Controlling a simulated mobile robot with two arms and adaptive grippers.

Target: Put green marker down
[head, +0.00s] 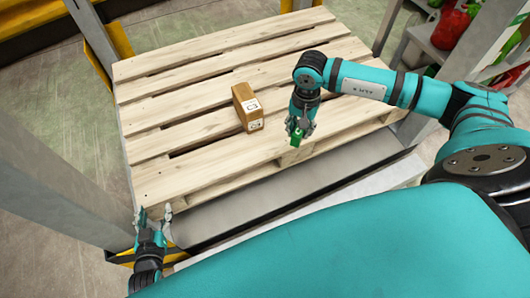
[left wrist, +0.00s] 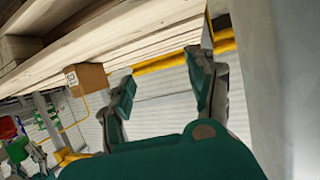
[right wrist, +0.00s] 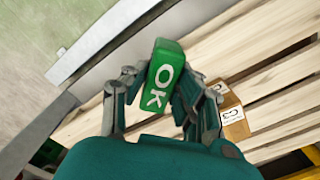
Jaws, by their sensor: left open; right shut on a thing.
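The green marker (head: 297,137) is a small green block, and its face reads "OK" in the right wrist view (right wrist: 164,78). My right gripper (head: 300,128) is shut on it and holds it over the near edge of the wooden pallet (head: 190,92). I cannot tell whether the marker touches the boards. My left gripper (head: 154,215) is open and empty at the pallet's near left corner. Its spread fingers show in the left wrist view (left wrist: 165,85).
A brown cardboard box (head: 243,104) with white labels stands on the pallet, left of my right gripper. A grey metal ledge (head: 290,200) runs along the pallet's near side. Grey posts (head: 95,40) stand at the corners. Bare boards surround the box.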

